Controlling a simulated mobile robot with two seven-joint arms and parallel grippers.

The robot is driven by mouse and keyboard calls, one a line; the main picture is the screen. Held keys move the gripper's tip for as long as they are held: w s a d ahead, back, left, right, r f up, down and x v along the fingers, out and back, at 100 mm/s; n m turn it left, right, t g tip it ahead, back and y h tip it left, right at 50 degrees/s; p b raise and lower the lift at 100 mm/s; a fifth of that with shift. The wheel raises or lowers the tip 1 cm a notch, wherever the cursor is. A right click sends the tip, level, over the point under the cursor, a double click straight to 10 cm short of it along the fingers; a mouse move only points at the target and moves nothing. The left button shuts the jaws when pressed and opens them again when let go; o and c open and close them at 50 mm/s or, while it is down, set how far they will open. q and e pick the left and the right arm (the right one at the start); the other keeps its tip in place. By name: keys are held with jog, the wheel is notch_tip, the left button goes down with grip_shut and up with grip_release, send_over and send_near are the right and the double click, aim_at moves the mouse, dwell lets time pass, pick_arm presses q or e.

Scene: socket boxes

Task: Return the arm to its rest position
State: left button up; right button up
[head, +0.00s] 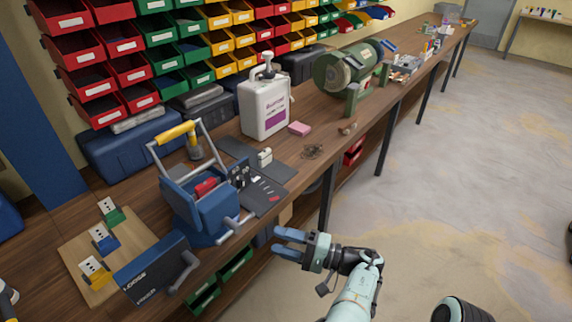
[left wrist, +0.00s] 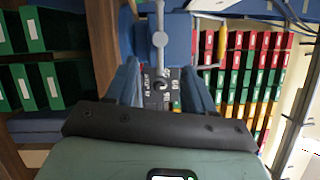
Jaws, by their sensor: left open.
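My left gripper (head: 279,241) is in the head view, in the air just off the front edge of the workbench (head: 340,190). Its two blue-grey fingers are apart with nothing between them, pointing left toward the bench. The same open fingers show in the left wrist view (left wrist: 163,85), with the blue device (left wrist: 175,35) beyond them. That blue device (head: 195,212) has a yellow-gripped handle and a silver crank and stands at the bench's front edge, apart from the fingers. My right gripper is not in view.
A wooden board (head: 75,240) holds green, blue and yellow socket boxes, beside a dark blue box (head: 150,270) labelled LOOSE. A dark mat (head: 265,195), a white jug (head: 264,108) and a green machine (head: 340,75) stand along the bench. Open floor (head: 470,170) lies right.

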pick_arm(q)
jog(key=a+f+m+g+h+p, duration=0.2)
jog(key=a+f+m+g+h, duration=0.1)
jog(key=a+f, duration=0.9)
jog(key=s+a+f+g+h+p, duration=0.1)
jog(key=s+a+f+g+h, duration=0.15)
jog(key=s+f, duration=0.4)
jog(key=s+a+f+g+h+p, duration=0.1)
jog(key=s+a+f+g+h, duration=0.2)
jog(key=f, duration=0.7)
jog(key=s+d+f+n+g+h+p, duration=0.1)
jog(key=s+d+f+n+h+p, duration=0.2)
jog(key=s, duration=0.5)
jog(key=s+f+n+g+h+p, duration=0.1)
jog(key=s+f+h, duration=0.2)
jog(key=s+h, duration=0.35)
jog(key=s+d+r+n+t+h+p, duration=0.3)
jog(key=s+r+n, duration=0.3)
jog(key=s+n, duration=0.2)
jog(key=shift+d+t+h, duration=0.3)
jog(key=shift+t, duration=0.35)
